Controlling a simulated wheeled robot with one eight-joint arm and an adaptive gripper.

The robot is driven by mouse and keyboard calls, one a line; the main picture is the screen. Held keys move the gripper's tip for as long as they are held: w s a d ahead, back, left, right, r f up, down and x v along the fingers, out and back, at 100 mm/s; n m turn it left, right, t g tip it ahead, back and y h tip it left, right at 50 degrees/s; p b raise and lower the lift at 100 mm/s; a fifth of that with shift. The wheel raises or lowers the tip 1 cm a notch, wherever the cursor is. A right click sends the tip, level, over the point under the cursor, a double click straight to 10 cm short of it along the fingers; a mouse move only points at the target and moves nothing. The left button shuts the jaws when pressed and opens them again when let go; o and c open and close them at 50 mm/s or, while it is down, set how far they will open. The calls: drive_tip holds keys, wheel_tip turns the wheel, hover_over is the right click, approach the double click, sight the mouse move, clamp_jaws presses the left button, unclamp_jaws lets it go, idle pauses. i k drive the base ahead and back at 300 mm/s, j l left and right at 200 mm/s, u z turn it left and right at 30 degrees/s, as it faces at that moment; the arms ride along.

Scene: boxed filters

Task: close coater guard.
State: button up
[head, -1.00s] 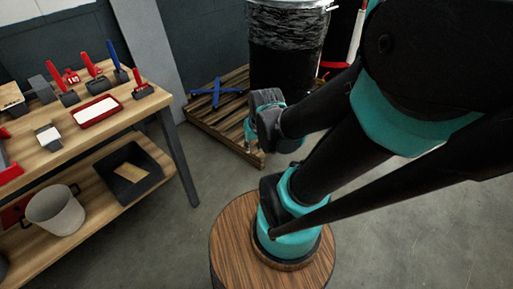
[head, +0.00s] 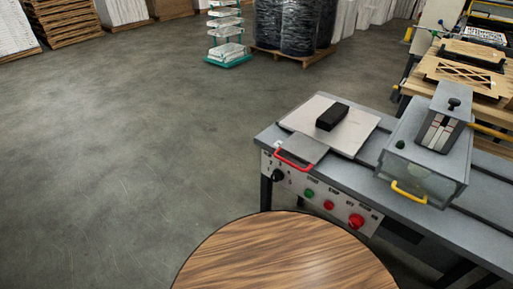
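The coater (head: 330,185) looks like a grey bench machine in the right half of the head view, with a front panel of buttons and a black knob. A grey, partly see-through box-like guard (head: 425,165) with a yellow handle (head: 409,193) sits on its right part. At the left end is a small grey plate with a red handle (head: 293,159), beside a pale flat plate (head: 349,139) bearing a black block (head: 332,116). I cannot tell for certain whether the guard is open or shut. My gripper is not in view.
A wooden workbench (head: 455,75) with wooden frames stands behind the coater at the right. Black-wrapped drums (head: 283,25) on a pallet and a teal-based rack (head: 226,35) stand at the back. The grey floor at left (head: 130,150) is clear.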

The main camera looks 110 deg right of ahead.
sight(425, 198)
drive_tip(key=z, duration=5.45)
